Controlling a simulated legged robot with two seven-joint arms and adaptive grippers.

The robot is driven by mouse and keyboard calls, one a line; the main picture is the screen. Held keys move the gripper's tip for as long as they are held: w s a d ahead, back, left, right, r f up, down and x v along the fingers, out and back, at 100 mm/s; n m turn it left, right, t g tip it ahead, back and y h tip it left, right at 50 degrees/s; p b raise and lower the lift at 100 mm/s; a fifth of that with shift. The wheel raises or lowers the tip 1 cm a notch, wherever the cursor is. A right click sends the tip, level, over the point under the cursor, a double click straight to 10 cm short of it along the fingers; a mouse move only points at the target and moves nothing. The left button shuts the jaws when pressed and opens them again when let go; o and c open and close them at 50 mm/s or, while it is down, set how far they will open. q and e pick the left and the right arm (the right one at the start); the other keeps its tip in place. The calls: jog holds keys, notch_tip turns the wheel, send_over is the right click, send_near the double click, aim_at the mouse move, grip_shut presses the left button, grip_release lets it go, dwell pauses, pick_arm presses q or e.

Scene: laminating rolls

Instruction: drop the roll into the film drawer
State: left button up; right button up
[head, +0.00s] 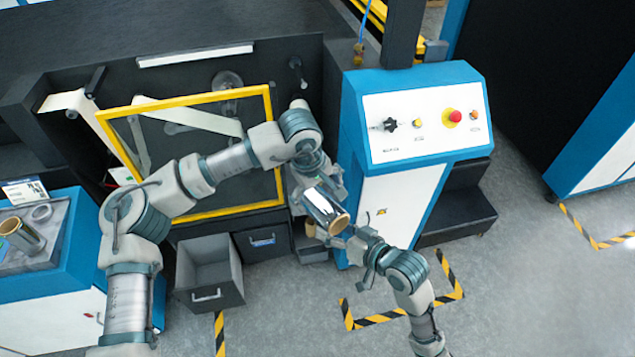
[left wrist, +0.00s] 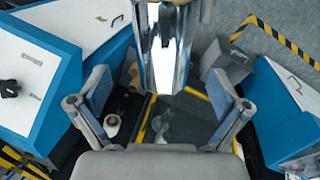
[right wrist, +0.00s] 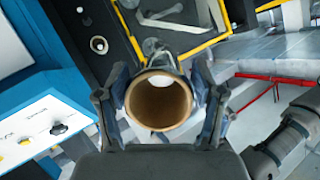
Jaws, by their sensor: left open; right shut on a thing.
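A shiny silver roll (head: 322,207) with a brown cardboard core is held in the air, tilted, in front of the machine. My right gripper (head: 340,233) is shut on its lower end; the right wrist view shows the open core end (right wrist: 158,103) between the fingers. My left gripper (head: 312,183) is at the roll's upper end, open; in the left wrist view the roll (left wrist: 164,50) lies between its spread fingers, with gaps on both sides. A grey open drawer (head: 208,274), apparently the film drawer, stands pulled out at lower left and looks empty.
A shut dark drawer (head: 262,242) is right of the open one. A yellow-framed guard (head: 198,211) is behind my left arm. The blue-white control console (head: 415,125) stands right of the roll. Another roll (head: 22,235) rests on the left cabinet. Floor in front is clear.

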aim_at(325, 208)
pick_arm(q)
jog(key=x, duration=0.7)
jog(key=shift+d+f, duration=0.1)
jog(key=shift+d, duration=0.05)
jog(key=c, duration=1.3)
jog(key=shift+c, duration=0.3)
pick_arm(e)
jog(key=o, duration=1.3)
jog(key=shift+o, duration=0.2)
